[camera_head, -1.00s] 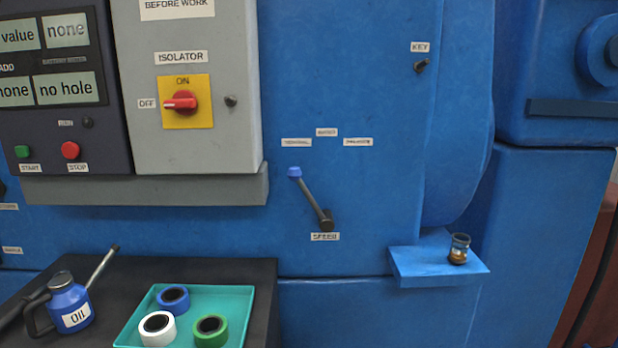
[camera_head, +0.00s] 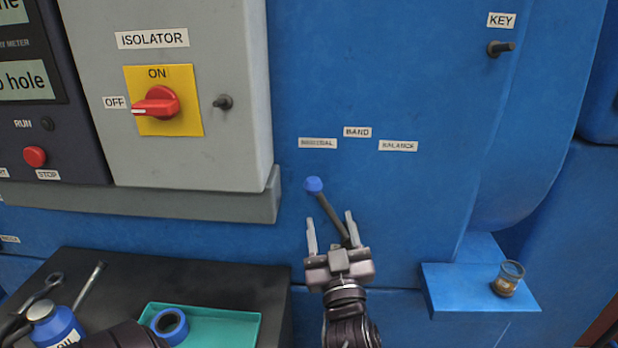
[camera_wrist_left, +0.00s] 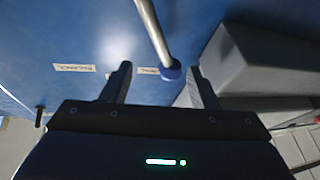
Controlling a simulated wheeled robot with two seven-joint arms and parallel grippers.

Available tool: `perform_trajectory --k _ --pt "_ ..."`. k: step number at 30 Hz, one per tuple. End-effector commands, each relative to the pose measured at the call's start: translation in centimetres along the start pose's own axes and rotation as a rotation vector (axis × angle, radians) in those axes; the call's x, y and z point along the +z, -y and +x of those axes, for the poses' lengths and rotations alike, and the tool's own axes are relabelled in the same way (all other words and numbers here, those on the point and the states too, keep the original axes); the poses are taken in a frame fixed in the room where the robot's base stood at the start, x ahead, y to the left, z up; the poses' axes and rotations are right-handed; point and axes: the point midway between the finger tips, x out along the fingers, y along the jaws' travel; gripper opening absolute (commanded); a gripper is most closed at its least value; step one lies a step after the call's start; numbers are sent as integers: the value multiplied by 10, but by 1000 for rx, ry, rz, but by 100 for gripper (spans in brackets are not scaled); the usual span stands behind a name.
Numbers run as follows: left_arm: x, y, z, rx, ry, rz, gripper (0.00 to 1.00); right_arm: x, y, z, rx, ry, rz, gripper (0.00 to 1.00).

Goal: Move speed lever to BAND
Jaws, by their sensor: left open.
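The speed lever (camera_head: 328,212) is a dark rod with a blue knob (camera_head: 313,184). It leans up and left, the knob below the left label (camera_head: 317,143), whose text is blurred. The BAND label (camera_head: 357,132) is higher and to the right of the knob. My left gripper (camera_head: 331,220) is open in front of the lever, its fingers pointing up on either side of the rod in the picture. In the left wrist view the knob (camera_wrist_left: 170,73) shows between the open fingers, with no clear contact. The SPEED label and lever pivot are hidden. My right gripper is not in view.
The BALANCE label (camera_head: 398,146) is right of BAND. The grey isolator box (camera_head: 230,150) stands out at the left, its red handle (camera_head: 156,103) toward OFF. A teal tray (camera_head: 235,322) lies below left.

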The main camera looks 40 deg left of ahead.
Motion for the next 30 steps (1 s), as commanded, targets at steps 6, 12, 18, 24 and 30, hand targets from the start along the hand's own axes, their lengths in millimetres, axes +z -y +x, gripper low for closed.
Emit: perform_trajectory --k 6,12,18,24,30 --pt "-26 16 18 -58 -30 -27 54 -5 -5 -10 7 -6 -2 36" --pt "-28 17 51 -56 -31 -24 54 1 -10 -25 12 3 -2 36" --pt "-26 18 76 -53 -28 -24 54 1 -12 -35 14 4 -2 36" --pt "-24 19 84 -54 -26 -27 54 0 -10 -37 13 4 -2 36" --pt "-24 19 83 -54 -26 -27 53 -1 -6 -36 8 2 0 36"
